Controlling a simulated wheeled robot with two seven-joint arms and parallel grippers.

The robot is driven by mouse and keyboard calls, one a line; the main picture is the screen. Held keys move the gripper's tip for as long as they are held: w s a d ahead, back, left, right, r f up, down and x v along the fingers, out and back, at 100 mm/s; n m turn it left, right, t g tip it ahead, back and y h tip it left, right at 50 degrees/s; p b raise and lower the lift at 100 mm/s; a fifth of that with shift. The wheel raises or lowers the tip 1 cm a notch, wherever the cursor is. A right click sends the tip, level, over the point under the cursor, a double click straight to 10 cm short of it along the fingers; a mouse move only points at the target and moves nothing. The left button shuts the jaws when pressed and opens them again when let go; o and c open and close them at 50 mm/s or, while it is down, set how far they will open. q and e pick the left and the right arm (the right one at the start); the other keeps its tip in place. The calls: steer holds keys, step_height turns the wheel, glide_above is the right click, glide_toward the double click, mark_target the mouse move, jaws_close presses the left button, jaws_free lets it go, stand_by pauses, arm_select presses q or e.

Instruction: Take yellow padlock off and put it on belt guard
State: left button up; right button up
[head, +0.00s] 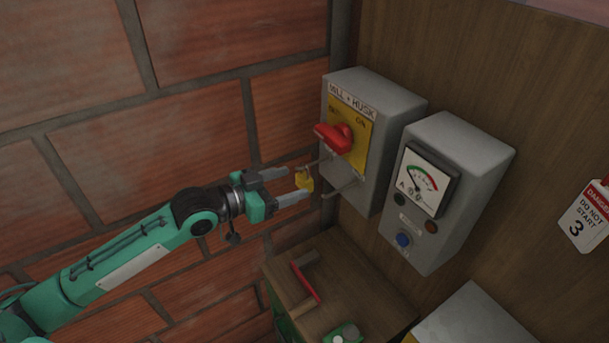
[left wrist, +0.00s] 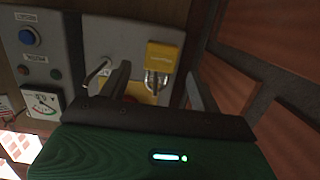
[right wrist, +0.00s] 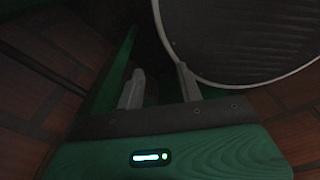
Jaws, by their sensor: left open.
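The yellow padlock (head: 304,181) hangs by its shackle at a metal hasp beside the red handle (head: 335,137) of the grey MILL + HUSK switch box (head: 385,115). My left gripper (head: 289,184) is open, its fingertips close to the padlock. In the left wrist view, the padlock (left wrist: 165,57) shows between the two spread fingers (left wrist: 158,88), with a gap on each side. My right gripper (right wrist: 160,87) appears only in the right wrist view, fingers apart and empty. A dark ribbed disc with a pale rim (right wrist: 240,45) is beside it. I cannot identify the belt guard.
A grey meter box (head: 450,180) adjoins the switch box on the right. A DANGER DO NOT START tag (head: 583,216) hangs on the wooden panel. Below is a wooden top (head: 350,275) with a red-edged piece (head: 305,277). A brick wall (head: 200,110) stands left.

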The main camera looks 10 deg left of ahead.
mark_target(300, 179)
arm_select(q)
steer(key=shift+w+d, duration=0.45)
steer(key=shift+w+d+p, duration=0.25)
steer(key=shift+w+p, duration=0.05)
steer(key=shift+p, duration=0.3)
steer(key=p+x, duration=0.2)
steer(key=x, duration=0.1)
steer(key=shift+w+d+p, duration=0.25)
steer(key=shift+d+p, duration=0.05)
steer(key=shift+p, duration=0.1)
steer(key=shift+w+d+f, duration=0.25)
steer(key=c, duration=1.1)
